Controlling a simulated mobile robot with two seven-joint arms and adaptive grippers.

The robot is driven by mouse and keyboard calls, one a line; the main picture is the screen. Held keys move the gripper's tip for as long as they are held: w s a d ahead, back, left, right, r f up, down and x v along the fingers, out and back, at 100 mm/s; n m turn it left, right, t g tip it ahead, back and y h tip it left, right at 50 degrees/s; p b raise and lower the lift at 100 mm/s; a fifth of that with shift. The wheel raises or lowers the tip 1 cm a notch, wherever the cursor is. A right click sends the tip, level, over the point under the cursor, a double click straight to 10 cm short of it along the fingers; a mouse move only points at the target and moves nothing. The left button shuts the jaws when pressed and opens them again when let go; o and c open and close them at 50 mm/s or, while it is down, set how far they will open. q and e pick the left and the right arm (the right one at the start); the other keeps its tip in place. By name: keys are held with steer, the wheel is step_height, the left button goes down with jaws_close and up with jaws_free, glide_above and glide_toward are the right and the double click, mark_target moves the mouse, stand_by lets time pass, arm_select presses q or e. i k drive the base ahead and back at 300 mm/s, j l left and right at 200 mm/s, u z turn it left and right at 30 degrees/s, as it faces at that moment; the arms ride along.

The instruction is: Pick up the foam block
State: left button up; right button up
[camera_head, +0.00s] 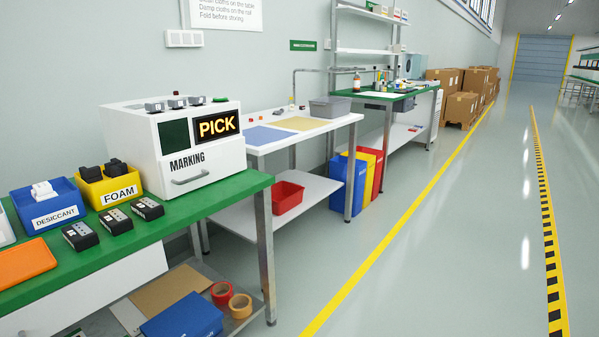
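Dark foam blocks (91,174) stick up out of a yellow bin (90,193) labelled FOAM, on the green-topped bench (218,200) at the left. Another dark block (115,168) shows beside them in the same bin; how many lie deeper is hidden by the bin's walls. Neither of my grippers shows in the head view, so I cannot see where they are or what they hold.
A blue DESICCANT bin (32,217) with white packets stands left of the yellow bin. Three dark boxes (115,219) lie in front. A white MARKING machine (190,145) showing PICK stands right. An orange tray (22,262) is front left. The floor at right is clear.

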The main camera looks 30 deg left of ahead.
mark_target(121, 173)
steer(key=i+l+u, duration=0.1)
steer(key=i+u, duration=0.3)
steer(key=i+l+u, duration=0.2)
steer(key=u, duration=0.15)
steer(key=i+l+u, duration=0.4)
steer(key=k+j, duration=0.1)
